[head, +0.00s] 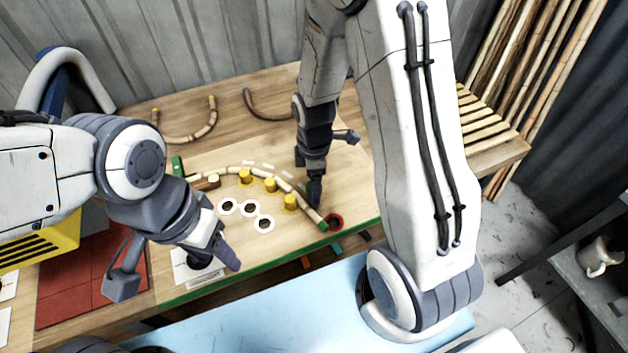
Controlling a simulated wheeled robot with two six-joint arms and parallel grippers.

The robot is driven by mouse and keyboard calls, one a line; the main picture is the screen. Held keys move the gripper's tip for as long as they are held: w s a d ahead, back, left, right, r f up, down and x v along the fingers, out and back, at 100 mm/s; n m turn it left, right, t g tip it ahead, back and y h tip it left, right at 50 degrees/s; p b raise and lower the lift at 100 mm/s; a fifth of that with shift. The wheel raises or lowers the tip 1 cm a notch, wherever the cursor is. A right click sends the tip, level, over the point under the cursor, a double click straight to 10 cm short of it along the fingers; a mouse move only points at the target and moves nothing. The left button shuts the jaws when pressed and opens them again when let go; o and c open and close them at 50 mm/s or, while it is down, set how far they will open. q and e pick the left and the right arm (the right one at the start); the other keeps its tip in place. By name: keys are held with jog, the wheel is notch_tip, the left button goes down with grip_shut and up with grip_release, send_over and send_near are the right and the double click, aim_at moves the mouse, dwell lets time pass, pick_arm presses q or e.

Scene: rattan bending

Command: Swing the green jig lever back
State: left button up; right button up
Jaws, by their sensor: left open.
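The bending jig is a pale board (300,240) with a green front edge on the wooden bench. A rattan pole (222,171) lies curved on it, bent past several yellow pegs (270,184). A small upright green piece (177,165) stands at the pole's left end. Another dark green piece shows beside my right gripper (316,198), partly hidden by it; I cannot tell which is the lever. My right gripper points down near the pole's right end, its jaws too small to read. My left gripper (226,256) is open and empty over the board's front left.
Two bent rattan pieces (190,137) lie at the back. Red tiles (70,285) are at left. A pale blue surface (300,318) lies in front.

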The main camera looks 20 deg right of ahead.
grip_shut()
dwell(1.4)
